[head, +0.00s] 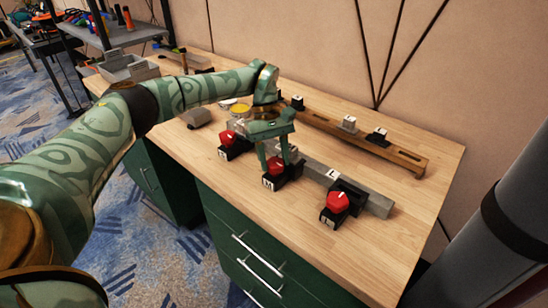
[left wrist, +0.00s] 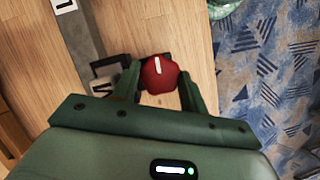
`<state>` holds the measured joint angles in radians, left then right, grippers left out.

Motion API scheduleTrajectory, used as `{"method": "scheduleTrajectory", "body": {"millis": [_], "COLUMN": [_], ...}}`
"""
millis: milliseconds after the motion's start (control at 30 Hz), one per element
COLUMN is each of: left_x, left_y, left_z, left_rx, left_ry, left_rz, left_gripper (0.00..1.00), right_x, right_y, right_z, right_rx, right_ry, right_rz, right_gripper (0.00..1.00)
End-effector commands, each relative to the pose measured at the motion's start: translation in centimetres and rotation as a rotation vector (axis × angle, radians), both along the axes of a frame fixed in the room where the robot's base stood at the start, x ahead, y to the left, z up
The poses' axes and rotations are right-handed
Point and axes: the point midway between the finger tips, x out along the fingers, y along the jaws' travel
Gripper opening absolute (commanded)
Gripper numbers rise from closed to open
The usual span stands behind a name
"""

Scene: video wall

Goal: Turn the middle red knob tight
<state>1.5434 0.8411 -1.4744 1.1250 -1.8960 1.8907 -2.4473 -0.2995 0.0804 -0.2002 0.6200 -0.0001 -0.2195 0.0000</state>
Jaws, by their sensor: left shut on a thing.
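The middle red knob (head: 275,166) sits on a black block with a white M label, on the wooden bench (head: 375,262). My left gripper (head: 279,158) reaches down over it, shut on it with one finger on each side. In the left wrist view the red knob (left wrist: 160,73), with a white line on top, shows between the fingers of my left gripper (left wrist: 158,88). Fingers partly hide the knob in the head view. Another red knob (head: 227,138) is to the left, and a third red knob (head: 337,202) to the right. My right gripper is out of view.
A grey rail (head: 372,202) with a white label runs behind the knobs. A brown slotted wooden bar (head: 404,157) lies farther back, with small labelled black blocks (head: 377,136) near it. Grey bins (head: 128,65) stand at the far left. The bench front is clear.

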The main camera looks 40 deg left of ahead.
Motion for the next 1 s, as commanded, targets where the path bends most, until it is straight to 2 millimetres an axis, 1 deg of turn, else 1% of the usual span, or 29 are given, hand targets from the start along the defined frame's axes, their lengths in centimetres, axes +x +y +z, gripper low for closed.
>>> {"method": "scheduleTrajectory", "body": {"millis": [133, 333, 833, 867, 900, 1000], "left_x": [0.15, 0.14, 0.14, 0.14, 0.13, 0.12], "left_y": [0.01, -0.01, -0.02, -0.03, -0.03, -0.03], "left_z": [0.02, 0.05, 0.04, 0.03, 0.04, 0.02], "left_rx": [0.002, 0.002, 0.002, 0.002, 0.001, 0.001], "left_ry": [-0.004, -0.004, -0.005, -0.005, -0.003, -0.003], "left_rz": [-0.066, -0.118, -0.133, -0.133, -0.133, -0.133], "left_gripper": [0.2, 0.2, 0.2, 0.52, 0.63, 0.64], "right_x": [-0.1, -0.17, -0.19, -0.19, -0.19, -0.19], "right_y": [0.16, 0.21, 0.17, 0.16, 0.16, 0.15], "right_z": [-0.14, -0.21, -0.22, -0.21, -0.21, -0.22], "right_rx": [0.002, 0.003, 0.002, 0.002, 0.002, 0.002], "right_ry": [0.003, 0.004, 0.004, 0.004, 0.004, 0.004], "right_rz": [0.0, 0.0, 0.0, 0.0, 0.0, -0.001], "right_gripper": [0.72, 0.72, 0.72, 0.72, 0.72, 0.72]}}
